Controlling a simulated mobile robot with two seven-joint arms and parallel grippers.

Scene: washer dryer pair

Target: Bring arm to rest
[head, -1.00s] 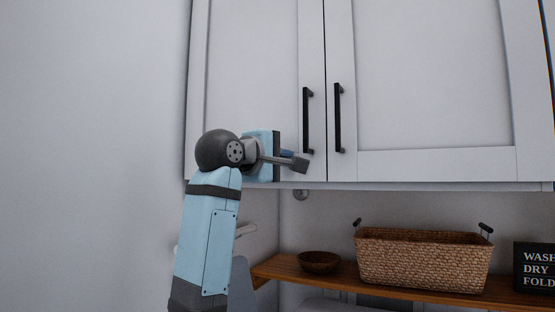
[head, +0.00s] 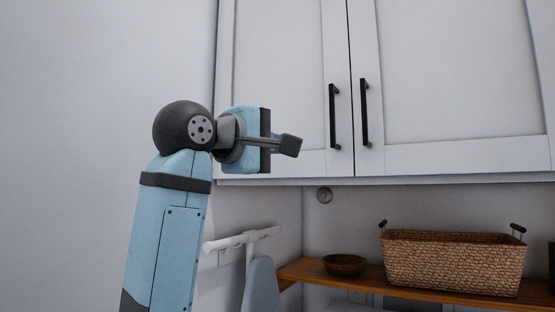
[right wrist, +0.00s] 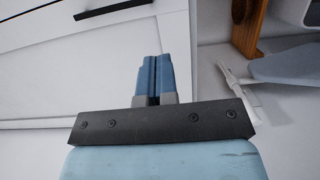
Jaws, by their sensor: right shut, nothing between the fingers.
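My right gripper (head: 290,145) is in front of the lower left part of the white wall cabinet (head: 430,80), and its fingers point right in the head view. In the right wrist view its blue fingers (right wrist: 153,70) lie together with nothing between them. The left cabinet door's black handle (head: 334,117) is to the right of the fingertips and apart from them. It also shows at the top of the right wrist view (right wrist: 108,10). Both cabinet doors look closed. My left gripper is not in view.
Below the cabinet, a wooden shelf (head: 415,287) holds a wicker basket (head: 453,262) and a brown bowl (head: 344,264). A grey-blue ironing board (head: 259,288) hangs from a white wall hook (head: 241,240) below the gripper. The left wall (head: 80,80) is bare.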

